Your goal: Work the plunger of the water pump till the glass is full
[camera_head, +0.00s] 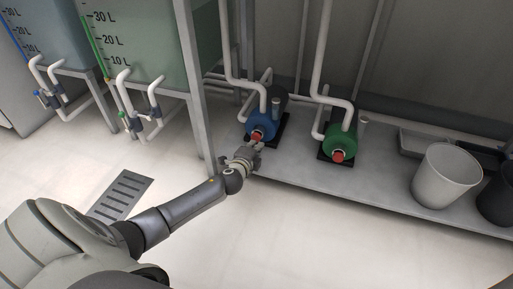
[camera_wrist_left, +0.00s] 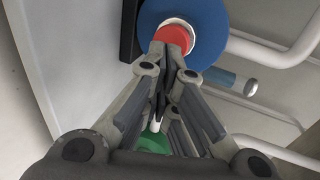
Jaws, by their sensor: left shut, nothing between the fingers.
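The blue pump (camera_head: 262,124) stands on a low grey shelf. Its red round plunger (camera_head: 257,134) faces the front. My left gripper (camera_head: 252,148) is shut and empty, just in front of this plunger. In the left wrist view the blue pump (camera_wrist_left: 205,18) is at the top, and the closed fingertips (camera_wrist_left: 172,48) overlap the lower part of the red plunger (camera_wrist_left: 174,34); I cannot tell whether they touch it. A green pump (camera_head: 340,140) with a red plunger (camera_head: 338,156) stands to the right. I cannot tell which thing is the glass. My right gripper is not in view.
Two tanks with litre marks, a greenish one (camera_head: 140,40) and a bluish one (camera_head: 45,35), stand at the left with white pipes. A metal post (camera_head: 197,95) rises close to my left gripper. A white bucket (camera_head: 440,180) stands on the shelf (camera_head: 380,182) at right.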

